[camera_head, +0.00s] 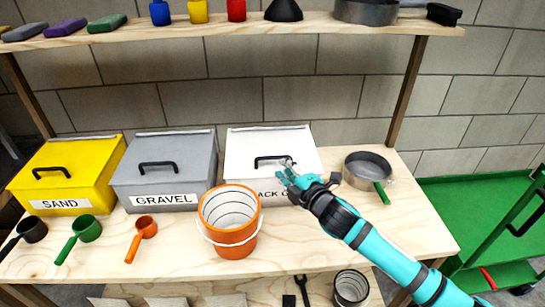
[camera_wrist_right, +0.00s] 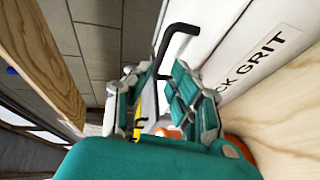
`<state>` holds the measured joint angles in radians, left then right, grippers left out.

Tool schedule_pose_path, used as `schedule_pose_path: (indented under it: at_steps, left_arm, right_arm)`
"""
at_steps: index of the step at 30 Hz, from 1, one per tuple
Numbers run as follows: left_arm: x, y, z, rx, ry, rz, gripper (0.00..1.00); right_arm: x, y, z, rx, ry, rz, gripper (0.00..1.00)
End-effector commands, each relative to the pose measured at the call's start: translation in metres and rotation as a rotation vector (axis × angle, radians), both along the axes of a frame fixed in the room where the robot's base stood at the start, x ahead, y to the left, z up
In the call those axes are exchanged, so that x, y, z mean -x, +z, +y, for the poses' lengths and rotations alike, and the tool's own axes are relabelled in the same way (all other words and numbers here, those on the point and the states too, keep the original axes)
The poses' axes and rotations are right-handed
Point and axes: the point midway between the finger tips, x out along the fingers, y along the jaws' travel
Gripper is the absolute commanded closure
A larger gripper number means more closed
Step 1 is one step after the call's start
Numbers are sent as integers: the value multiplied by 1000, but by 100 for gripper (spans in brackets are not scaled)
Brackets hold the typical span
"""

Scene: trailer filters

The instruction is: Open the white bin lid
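The white bin (camera_head: 245,150) stands on the wooden table with its lid closed. Its black handle (camera_head: 268,159) lies on the lid, and its label is partly hidden by my right gripper (camera_head: 287,174). In the right wrist view the label on the white bin (camera_wrist_right: 228,88) ends in "CK GRIT". There my right gripper (camera_wrist_right: 156,80) is open, its teal fingers apart. The black handle (camera_wrist_right: 178,32) reaches down to the gap between the fingertips; I cannot tell if they touch it. My left gripper is not in view.
A grey GRAVEL bin (camera_head: 185,180) and a yellow SAND bin (camera_head: 98,170) stand to the left. An orange bucket (camera_head: 237,240) is in front. A metal pan with a green handle (camera_head: 367,166) sits to the right. A shelf (camera_head: 330,24) runs above.

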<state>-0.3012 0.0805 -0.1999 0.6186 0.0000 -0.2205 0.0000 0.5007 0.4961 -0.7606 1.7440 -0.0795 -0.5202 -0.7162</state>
Motion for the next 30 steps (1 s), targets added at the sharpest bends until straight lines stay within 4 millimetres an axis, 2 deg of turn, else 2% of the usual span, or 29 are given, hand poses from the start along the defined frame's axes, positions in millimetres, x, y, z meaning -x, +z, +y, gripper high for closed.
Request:
schedule_pose_path:
  at_steps: [1, 6, 12, 25, 30]
  left_arm:
    - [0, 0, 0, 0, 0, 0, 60]
    - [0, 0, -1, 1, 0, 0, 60]
    - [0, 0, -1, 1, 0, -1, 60]
    - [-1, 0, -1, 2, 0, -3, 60]
    - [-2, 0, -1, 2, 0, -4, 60]
  right_arm:
    - [-11, -1, 5, -2, -1, 0, 79]
    - [-41, -8, 18, 0, -1, 0, 79]
    - [-64, -13, 27, 1, -1, 1, 79]
    - [-72, -15, 31, 0, 0, 1, 79]
    - [-72, -15, 30, 0, 0, 1, 100]
